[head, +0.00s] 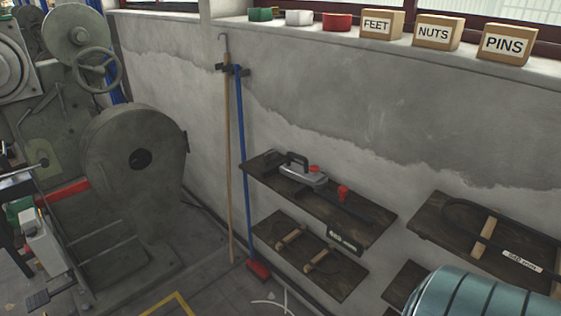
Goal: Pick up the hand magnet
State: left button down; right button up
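A grey block with a black handle and a red knob (304,176) lies on the upper dark wooden wall shelf (371,224), right of the middle of the head view. It looks like the hand magnet. A small red piece (343,192) stands to its right on the same shelf, beside a dark bar. Neither of my grippers is in view, and nothing touches the grey block.
A large grey press (135,150) with a handwheel fills the left. A broom with a blue handle (243,150) and a wooden pole lean on the wall left of the shelf. A teal ribbed cylinder (480,295) covers the bottom right.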

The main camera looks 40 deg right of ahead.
aim_at(299, 173)
jog(key=i+z, duration=0.3)
jog(key=i+j+z, duration=0.65)
jog(key=i, duration=0.2)
jog(key=i+j+z, duration=0.2)
jog(key=z, duration=0.2)
jog(key=i+j+z, duration=0.2)
jog(key=z, duration=0.2)
jog(key=i+j+z, duration=0.15)
jog(key=j+z, duration=0.2)
jog(key=i+j+z, duration=0.1)
jog(key=j+z, duration=0.85)
jog(key=j, duration=0.3)
jog(key=i, duration=0.05)
